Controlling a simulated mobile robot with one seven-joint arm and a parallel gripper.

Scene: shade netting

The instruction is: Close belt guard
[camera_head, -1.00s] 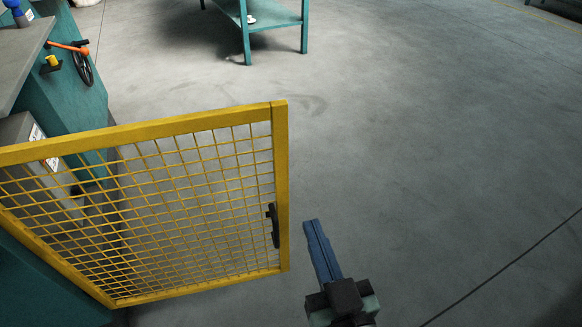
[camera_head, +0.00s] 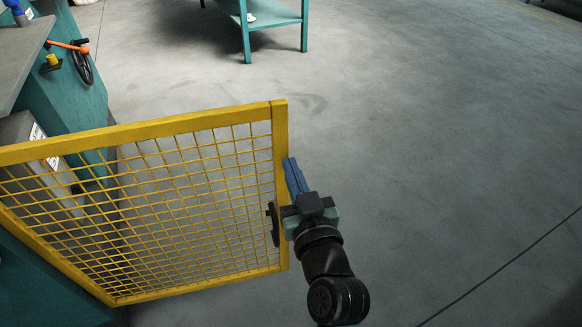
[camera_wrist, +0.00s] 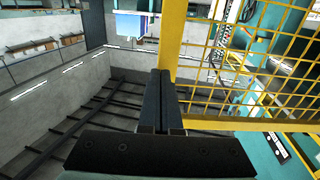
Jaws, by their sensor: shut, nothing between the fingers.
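The belt guard (camera_head: 196,125) is a yellow framed mesh panel, swung out open from the teal machine at the left. Its dark handle (camera_head: 274,224) is on the free right-hand upright. My gripper (camera_head: 294,176) is beside the outer right edge of that upright, with its blue fingers pressed together and empty. In the wrist view the shut fingers (camera_wrist: 161,100) point along the yellow upright, with the mesh (camera_wrist: 255,60) to the right. I cannot tell whether the fingers touch the frame.
The teal machine (camera_head: 75,100) stands at the left, with an orange lever (camera_head: 70,47) and a black handwheel (camera_head: 84,68). A teal table (camera_head: 275,20) stands at the back. The grey floor (camera_head: 450,130) to the right is clear.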

